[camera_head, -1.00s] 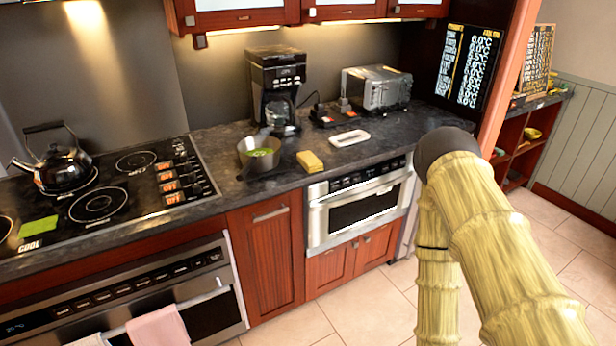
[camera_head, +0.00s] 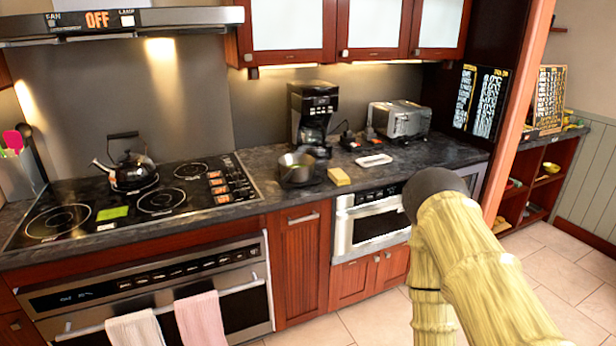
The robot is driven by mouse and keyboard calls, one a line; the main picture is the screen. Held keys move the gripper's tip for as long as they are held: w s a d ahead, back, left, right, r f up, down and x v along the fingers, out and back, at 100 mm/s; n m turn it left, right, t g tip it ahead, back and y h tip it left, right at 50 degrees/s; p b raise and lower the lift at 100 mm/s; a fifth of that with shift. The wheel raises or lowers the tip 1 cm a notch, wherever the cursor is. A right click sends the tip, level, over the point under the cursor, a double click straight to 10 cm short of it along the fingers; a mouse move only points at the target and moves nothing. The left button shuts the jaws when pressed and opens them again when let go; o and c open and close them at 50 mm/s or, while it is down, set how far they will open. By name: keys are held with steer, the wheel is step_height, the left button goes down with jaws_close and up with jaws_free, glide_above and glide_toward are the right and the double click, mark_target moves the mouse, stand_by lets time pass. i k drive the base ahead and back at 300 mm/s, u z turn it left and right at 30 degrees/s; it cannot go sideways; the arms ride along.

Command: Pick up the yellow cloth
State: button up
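The yellow cloth (camera_head: 339,177) looks like a small, thick folded block. It lies on the dark countertop near its front edge, between a grey pot (camera_head: 296,168) and a white dish (camera_head: 374,160), above the built-in microwave drawer. Nothing touches it from above. My arm, with a bamboo-like surface, rises at the lower right, well to the right of the cloth. My gripper is not in view.
A coffee maker (camera_head: 313,115) and a toaster (camera_head: 399,119) stand behind the cloth. The stove with a kettle (camera_head: 131,169) is to the left. The microwave drawer (camera_head: 371,221) is shut. Towels (camera_head: 201,318) hang on the oven handle.

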mark_target(340, 178)
steer(key=u, duration=0.7)
steer(key=i, duration=0.65)
steer(key=u, duration=0.6)
steer(key=i, duration=0.7)
steer(key=z, duration=0.25)
